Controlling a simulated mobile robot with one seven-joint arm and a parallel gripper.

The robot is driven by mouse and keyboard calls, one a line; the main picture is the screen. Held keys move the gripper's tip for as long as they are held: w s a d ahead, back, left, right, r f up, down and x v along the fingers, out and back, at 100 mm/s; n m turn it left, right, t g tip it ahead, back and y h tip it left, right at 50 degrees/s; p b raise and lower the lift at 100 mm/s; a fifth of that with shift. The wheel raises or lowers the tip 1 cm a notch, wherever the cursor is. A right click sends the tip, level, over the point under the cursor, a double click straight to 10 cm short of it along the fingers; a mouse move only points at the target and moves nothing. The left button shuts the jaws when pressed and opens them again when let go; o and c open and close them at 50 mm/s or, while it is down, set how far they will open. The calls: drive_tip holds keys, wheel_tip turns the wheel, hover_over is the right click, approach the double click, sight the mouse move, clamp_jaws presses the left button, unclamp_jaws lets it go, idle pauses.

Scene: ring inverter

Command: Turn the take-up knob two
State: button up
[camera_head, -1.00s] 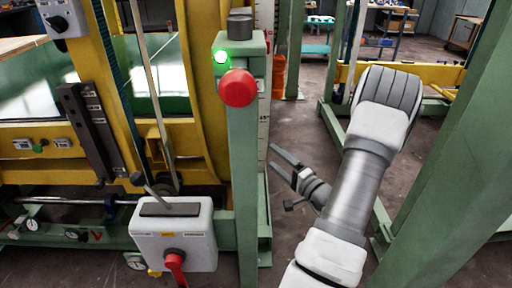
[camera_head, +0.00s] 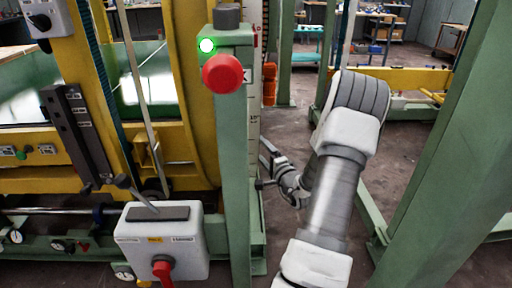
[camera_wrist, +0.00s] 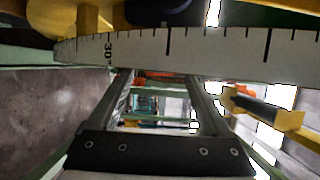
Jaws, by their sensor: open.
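I cannot tell which part is take-up knob two; no readable label marks it. Candidates at the lower left of the head view are small round dials with knobs, such as one dial (camera_head: 124,271) below the grey lever box and another (camera_head: 58,245) on the green rail. My gripper (camera_head: 266,160) is just right of the green post, its fingers pointing up-left and partly beside the scale strip. In the wrist view my gripper (camera_wrist: 163,92) is open, with nothing between the fingers. A white graduated scale (camera_wrist: 200,52) marked 30 crosses beyond the fingertips.
Another green column (camera_head: 440,150) rises at right.

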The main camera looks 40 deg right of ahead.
sight(256, 143)
drive_tip(key=b+x, duration=0.1)
drive_tip(key=x, duration=0.4)
drive_tip(key=shift+w, duration=0.15)
clamp_jaws()
